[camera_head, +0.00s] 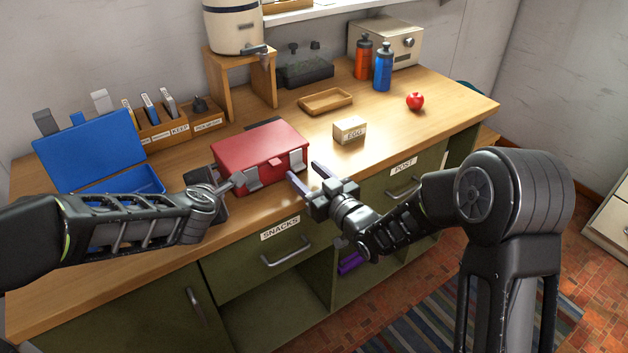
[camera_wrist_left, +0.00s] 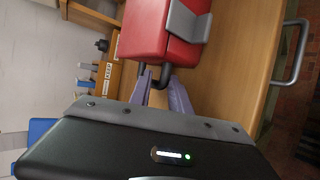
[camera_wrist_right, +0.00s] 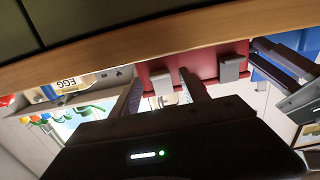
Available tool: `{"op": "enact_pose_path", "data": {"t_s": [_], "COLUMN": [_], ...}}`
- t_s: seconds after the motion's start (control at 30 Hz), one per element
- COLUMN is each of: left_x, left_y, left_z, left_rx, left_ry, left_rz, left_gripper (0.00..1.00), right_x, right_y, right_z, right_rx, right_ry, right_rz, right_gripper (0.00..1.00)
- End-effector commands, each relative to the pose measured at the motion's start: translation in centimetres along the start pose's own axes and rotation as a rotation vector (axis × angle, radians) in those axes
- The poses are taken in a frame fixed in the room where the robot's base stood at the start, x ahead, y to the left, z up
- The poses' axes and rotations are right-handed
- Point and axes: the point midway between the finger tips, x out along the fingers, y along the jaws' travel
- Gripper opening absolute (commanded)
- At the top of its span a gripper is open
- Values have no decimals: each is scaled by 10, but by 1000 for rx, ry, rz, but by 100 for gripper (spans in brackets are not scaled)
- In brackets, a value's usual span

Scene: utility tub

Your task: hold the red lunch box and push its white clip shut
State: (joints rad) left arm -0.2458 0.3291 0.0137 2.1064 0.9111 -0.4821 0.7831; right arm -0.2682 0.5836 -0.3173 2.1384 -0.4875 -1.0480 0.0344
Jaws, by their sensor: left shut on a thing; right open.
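The red lunch box (camera_head: 258,147) sits closed near the table's front edge. I cannot tell how firmly either is seated. My left gripper (camera_wrist_left: 160,78) is shut on the dark handle at the box's left end. My right gripper (camera_head: 303,171) is open and empty in front of the box's right part; in its wrist view the right clip appears between the fingers.
An open blue box (camera_head: 92,150) lies left of the lunch box. An egg carton (camera_head: 349,130) stands to its right, with a wooden tray (camera_head: 325,101) behind. Bottles (camera_head: 383,67) and an apple (camera_head: 415,101) are farther back. Drawers with handles (camera_head: 287,252) are below the table edge.

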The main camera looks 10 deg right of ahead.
Motion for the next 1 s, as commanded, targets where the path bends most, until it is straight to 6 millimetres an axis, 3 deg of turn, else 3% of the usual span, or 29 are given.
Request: {"op": "enact_pose_path", "data": {"t_s": [0.17,0.63,0.8,1.0], "left_x": [0,0,0,0], "left_y": [-3,-3,-3,-3], "left_z": [0,0,0,0], "left_rx": [-3,-3,-3,-3], "left_ry": [0,0,0,0], "left_rz": [-6,-6,-6,-6], "left_gripper": [0,0,0,0], "right_x": [-15,-104,-118,-120], "right_y": [1,1,0,0], "right_z": [0,0,0,0], "right_rx": [0,1,0,0], "right_ry": [-1,1,1,1], "right_rz": [1,3,1,0], "right_gripper": [53,53,53,53]}}
